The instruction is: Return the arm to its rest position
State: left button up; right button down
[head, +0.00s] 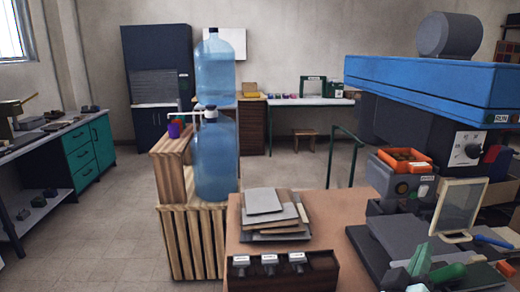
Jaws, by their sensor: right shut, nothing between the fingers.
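My left gripper is not in view. No arm links can be made out clearly.
A blue-topped machine (430,82) overhangs the right side. An orange tray (405,163) and a framed clear shield (460,207) stand beneath it. Stacked plates (264,202) and a dark labelled rack (283,275) lie on the bench. Water bottles (215,160) stand left of it.

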jog(key=d+r+n+t+h, duration=0.2)
jog(key=d+r+n+t, duration=0.25)
jog(key=d+n, duration=0.2)
notch_tip(320, 180, down, 18)
jog(key=w+a+n+g+y, duration=0.1)
jog(key=a+n+g+y, duration=0.15)
jog(key=y, duration=0.55)
jog(key=s+a+f+g+y, duration=0.1)
jog(key=s+f+g+y, duration=0.15)
jog(key=f, duration=0.55)
jog(key=s+a+f+g+y, duration=0.15)
jog(key=s+f, duration=0.25)
jog(key=f, duration=0.5)
jog(key=s+a+f+m+g+y, duration=0.2)
jog(key=s+f+m+g+y, duration=0.15)
jog(key=s+f, duration=0.75)
jog(key=a+r+m+p, duration=0.1)
jog(key=a+m, duration=0.1)
jog(key=a, duration=0.3)
jog(key=s+a+r+m+y, duration=0.1)
jog(key=a+m, duration=0.2)
jog(key=a, duration=0.3)
jog(key=shift+a+r+t+p, duration=0.2)
jog(key=shift+r+t+p, duration=0.15)
jog(key=shift+p, duration=0.05)
